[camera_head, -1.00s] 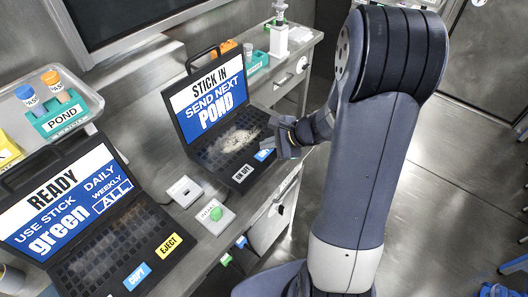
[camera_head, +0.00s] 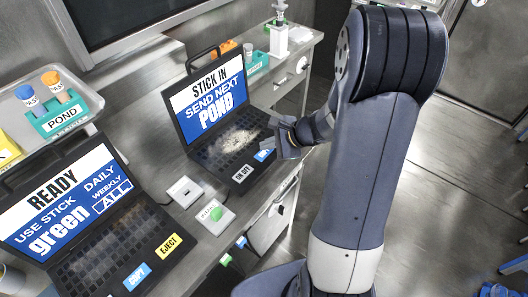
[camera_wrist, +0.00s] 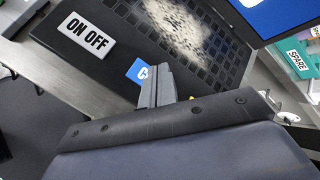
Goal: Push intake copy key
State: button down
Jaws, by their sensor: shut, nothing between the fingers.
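The far laptop (camera_head: 178,108) stands open on the bench, its screen reading "STICK IN SEND NEXT POND". A blue key (camera_head: 262,155) sits at the front right of its keyboard; it also shows in the wrist view (camera_wrist: 138,71), with its lettering mostly hidden by my fingers. My gripper (camera_head: 277,140) is shut and empty, its fingertips right beside the blue key. In the wrist view the closed fingers (camera_wrist: 154,80) overlap the key's right part. I cannot tell whether they touch it.
A white ON OFF key (camera_wrist: 87,36) lies left of the blue key. A nearer laptop (camera_head: 62,205) reads "READY" and has its own blue key (camera_head: 137,276) and yellow EJECT key (camera_head: 168,246). A green button box (camera_head: 215,214) stands between the laptops. A POND rack (camera_head: 62,118) holds sticks.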

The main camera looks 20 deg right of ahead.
aim_at(267, 154)
jog(key=shift+f, duration=0.1)
dwell(0.3)
jog(key=shift+f+b, duration=0.35)
jog(key=shift+b, duration=0.25)
jog(key=shift+f+b, duration=0.35)
jog(key=shift+b, duration=0.1)
dwell(0.5)
jog(key=shift+r, duration=0.1)
jog(key=shift+r+p, duration=0.6)
jog(key=shift+r, duration=0.1)
jog(key=shift+r, duration=0.1)
notch_tip(267, 154, up, 5)
jog(key=p, duration=0.4)
jog(key=shift+a, duration=0.1)
dwell(0.8)
